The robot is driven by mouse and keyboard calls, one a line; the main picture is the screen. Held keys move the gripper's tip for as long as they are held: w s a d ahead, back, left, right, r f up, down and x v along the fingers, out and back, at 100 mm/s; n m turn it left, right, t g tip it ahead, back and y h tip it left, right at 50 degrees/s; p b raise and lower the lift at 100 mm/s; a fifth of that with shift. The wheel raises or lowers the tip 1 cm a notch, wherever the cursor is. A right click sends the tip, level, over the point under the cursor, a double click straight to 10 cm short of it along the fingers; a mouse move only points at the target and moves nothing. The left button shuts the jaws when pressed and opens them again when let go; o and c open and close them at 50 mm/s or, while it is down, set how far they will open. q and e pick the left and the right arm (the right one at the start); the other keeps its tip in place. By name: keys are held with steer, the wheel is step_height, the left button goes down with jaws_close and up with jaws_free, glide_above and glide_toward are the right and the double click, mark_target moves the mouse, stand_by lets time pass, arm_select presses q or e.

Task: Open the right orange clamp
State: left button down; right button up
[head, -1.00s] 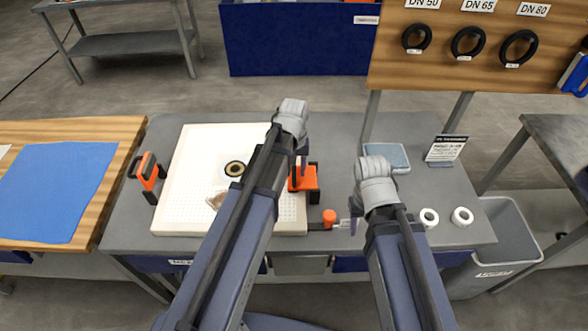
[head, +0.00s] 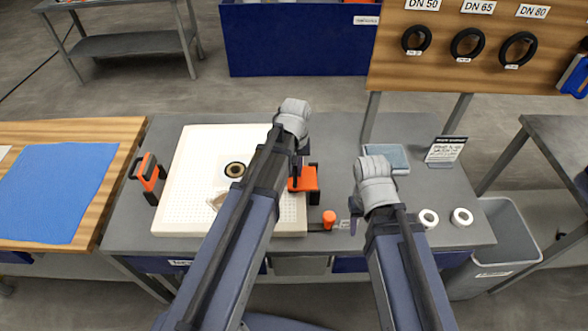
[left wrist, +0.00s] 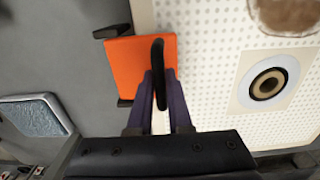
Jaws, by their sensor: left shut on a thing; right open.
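The right orange clamp (head: 309,179) stands at the right edge of the white perforated plate (head: 184,180), with an orange body and black parts. In the left wrist view its orange body (left wrist: 138,72) lies beside the plate, and its black handle (left wrist: 158,60) reaches over the body. My left gripper (left wrist: 160,88) is shut on this black handle. In the head view my left gripper (head: 301,165) is at the clamp and its arm hides part of the plate. My right gripper (head: 350,222) is open and empty, right of an orange knob (head: 329,217) on a black bar at the table front.
Another orange clamp (head: 150,172) stands at the plate's left edge. A ring gasket (head: 235,169) lies on the plate. Two white rings (head: 428,218) lie right of my right gripper. A grey-blue pad (head: 388,156) and a sign (head: 445,150) are at the back right.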

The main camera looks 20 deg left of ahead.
arm_select(q)
steer(key=shift+w+d+r+p, duration=0.1)
steer(key=shift+d+r+p, duration=0.2)
steer(key=shift+d+r, duration=0.25)
steer(key=shift+w+d+r+p, duration=0.15)
steer(key=shift+d+r+p, duration=0.15)
steer(key=shift+d+p, duration=0.05)
steer(key=shift+d+r, duration=0.1)
steer(key=shift+d, duration=0.25)
steer(key=shift+w+d+r+p, duration=0.3)
steer(key=shift+d+p, duration=0.1)
steer(key=shift+d, duration=0.55)
